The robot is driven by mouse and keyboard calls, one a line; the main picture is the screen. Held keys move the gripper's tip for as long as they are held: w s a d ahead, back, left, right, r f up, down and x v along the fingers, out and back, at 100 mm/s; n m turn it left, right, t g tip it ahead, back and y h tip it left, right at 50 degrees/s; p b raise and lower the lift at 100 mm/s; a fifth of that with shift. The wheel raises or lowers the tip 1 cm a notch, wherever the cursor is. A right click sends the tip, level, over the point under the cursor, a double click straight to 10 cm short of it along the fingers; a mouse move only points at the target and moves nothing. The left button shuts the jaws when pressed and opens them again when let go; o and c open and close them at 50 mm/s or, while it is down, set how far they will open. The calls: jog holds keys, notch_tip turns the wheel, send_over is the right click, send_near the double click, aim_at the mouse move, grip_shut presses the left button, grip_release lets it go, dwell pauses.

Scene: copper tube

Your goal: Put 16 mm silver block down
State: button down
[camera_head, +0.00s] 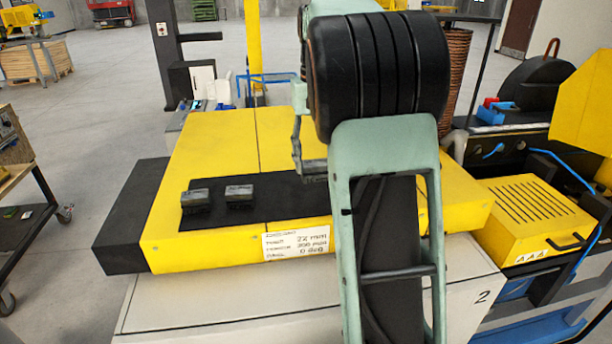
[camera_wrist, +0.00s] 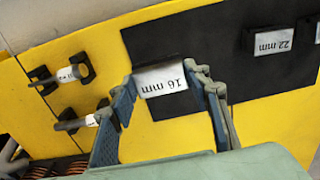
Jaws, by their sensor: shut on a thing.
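The 16 mm silver block (camera_wrist: 161,80) shows its white label, upside down, in the wrist view. My gripper (camera_wrist: 165,84) is shut on it, with one blue-grey finger on each side. The block appears at or over the left edge of the black mat (camera_wrist: 205,55); I cannot tell whether it touches the mat. In the head view my arm hides the held block and most of my gripper.
A 22 mm block (camera_wrist: 268,41) and another block (camera_wrist: 317,33) stand on the mat. The head view shows two dark blocks (camera_head: 195,201) (camera_head: 239,196) near the yellow machine's (camera_head: 215,145) front edge. Two small labelled holders (camera_wrist: 70,73) (camera_wrist: 93,120) sit at left in the wrist view.

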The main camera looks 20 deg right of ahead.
aim_at(307, 178)
jog(key=shift+w+a+f, duration=0.4)
jog(key=shift+a+f, duration=0.2)
jog(key=shift+f, duration=0.2)
jog(key=shift+w+a+f+p, duration=0.1)
jog(key=shift+f+p, duration=0.05)
jog(key=shift+f, duration=0.75)
jog(key=shift+w+a+f+p, duration=0.1)
jog(key=shift+f+p, duration=0.05)
jog(key=shift+f, duration=0.75)
jog(key=shift+f, duration=0.15)
jog(key=c, duration=1)
grip_release()
jog(key=shift+s, duration=0.1)
jog(key=shift+c, duration=0.2)
notch_tip(307, 178, up, 12)
jog(key=shift+r, duration=0.1)
